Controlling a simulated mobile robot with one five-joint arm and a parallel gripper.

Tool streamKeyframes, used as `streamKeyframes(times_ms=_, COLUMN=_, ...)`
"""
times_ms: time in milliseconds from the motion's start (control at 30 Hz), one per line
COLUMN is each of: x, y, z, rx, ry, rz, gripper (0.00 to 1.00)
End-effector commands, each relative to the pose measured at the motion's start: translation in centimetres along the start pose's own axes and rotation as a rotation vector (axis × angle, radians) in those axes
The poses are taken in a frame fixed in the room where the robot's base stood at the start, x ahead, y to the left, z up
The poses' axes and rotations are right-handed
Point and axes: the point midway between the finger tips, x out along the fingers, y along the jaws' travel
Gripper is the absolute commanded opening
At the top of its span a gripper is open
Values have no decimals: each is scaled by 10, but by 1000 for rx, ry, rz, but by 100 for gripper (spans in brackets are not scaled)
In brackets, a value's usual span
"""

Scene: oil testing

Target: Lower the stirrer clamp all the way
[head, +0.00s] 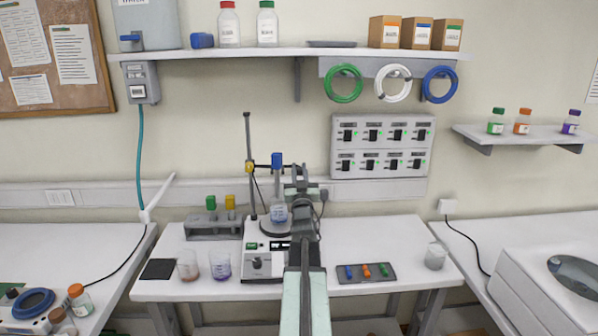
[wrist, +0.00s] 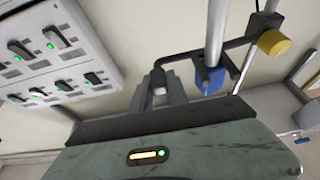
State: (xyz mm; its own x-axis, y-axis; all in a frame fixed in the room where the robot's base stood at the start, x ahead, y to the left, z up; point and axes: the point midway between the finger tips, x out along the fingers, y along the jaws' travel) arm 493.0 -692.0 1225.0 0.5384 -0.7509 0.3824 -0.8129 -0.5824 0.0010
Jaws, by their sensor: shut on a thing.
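The stirrer clamp is a dark horizontal arm with a yellow knob (head: 249,167) on an upright dark rod (head: 248,130). The yellow knob also shows in the wrist view (wrist: 274,43). A blue-topped piece (head: 277,160) hangs on the clamp arm above the beaker (head: 279,212); its blue part is also in the wrist view (wrist: 210,78). My gripper (head: 297,172) is to the right of the blue piece. In the wrist view my gripper (wrist: 166,88) is shut on the near end of the clamp arm. The exact contact is partly hidden.
The hotplate stirrer (head: 257,262) stands on the white table. A grey rack (head: 215,228) with green and yellow caps is left of it. Two beakers (head: 220,265) stand at left front. A tray (head: 366,272) with coloured pieces lies to the right.

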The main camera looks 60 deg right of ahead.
Motion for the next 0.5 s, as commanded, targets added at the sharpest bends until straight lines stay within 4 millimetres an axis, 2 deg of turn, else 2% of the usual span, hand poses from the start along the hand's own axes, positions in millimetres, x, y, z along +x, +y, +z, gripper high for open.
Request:
streamKeyframes(times_ms=33, x=-10, y=1, z=24, rx=0, ry=-1, rz=2, gripper=0)
streamKeyframes(times_ms=200, x=-24, y=1, z=57, rx=0, ry=-1, rz=2, gripper=0)
streamKeyframes(times_ms=300, x=-28, y=1, z=66, rx=0, ry=-1, rz=2, gripper=0)
streamKeyframes(times_ms=500, x=-27, y=1, z=65, rx=0, ry=-4, rz=2, gripper=0)
